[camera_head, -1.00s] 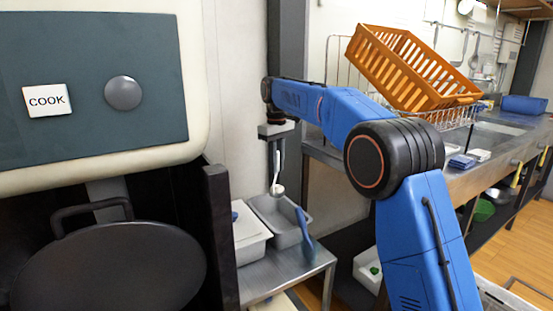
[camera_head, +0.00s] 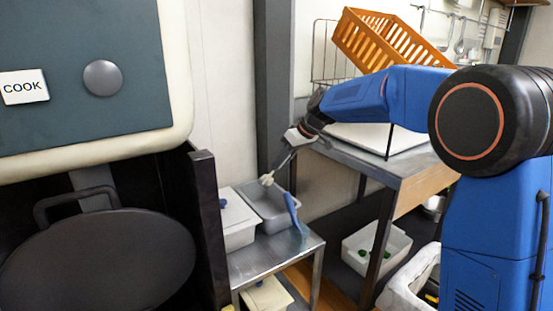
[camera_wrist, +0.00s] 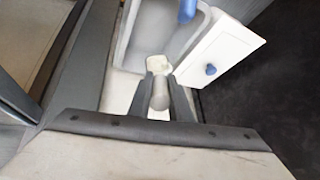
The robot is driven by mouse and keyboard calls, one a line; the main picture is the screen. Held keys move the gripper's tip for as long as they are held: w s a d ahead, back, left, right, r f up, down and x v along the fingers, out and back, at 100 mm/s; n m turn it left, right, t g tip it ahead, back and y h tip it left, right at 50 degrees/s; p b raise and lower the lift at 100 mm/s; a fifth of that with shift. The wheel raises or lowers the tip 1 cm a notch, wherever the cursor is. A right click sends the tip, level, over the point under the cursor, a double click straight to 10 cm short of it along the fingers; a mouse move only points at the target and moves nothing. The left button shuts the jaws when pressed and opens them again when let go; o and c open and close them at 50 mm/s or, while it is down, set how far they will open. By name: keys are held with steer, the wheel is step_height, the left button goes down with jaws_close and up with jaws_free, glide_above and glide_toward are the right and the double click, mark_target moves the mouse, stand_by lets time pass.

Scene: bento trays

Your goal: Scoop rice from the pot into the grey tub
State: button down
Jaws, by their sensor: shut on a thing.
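My gripper (camera_head: 293,150) is shut on a scoop (camera_head: 280,167) with a thin shaft, tilted down to the left. The pale scoop end is over the grey tub (camera_head: 252,194), near its back left. In the wrist view, my gripper (camera_wrist: 159,88) clasps the rounded scoop handle (camera_wrist: 158,100). A white clump that looks like rice (camera_wrist: 158,63) shows beyond it, over or against the grey tub (camera_wrist: 125,42). A black round pot-like vessel (camera_head: 95,265) with a loop handle is at the lower left; its inside is not visible.
A lidded tub (camera_head: 236,220) with a blue knob stands left of the grey tub. A blue utensil (camera_head: 292,210) leans at the grey tub's right side. Both tubs sit on a metal table (camera_head: 265,258). A dark post (camera_head: 203,225) stands to their left; an orange crate (camera_head: 385,40) is behind.

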steer(key=s+d+f+t+y, duration=0.2)
steer(key=d+f+t+y, duration=0.1)
steer(key=f+y, duration=0.4)
steer(key=shift+d+f, duration=0.2)
steer(key=shift+d, duration=0.6)
steer(key=shift+t, duration=0.3)
stand_by(0.9)
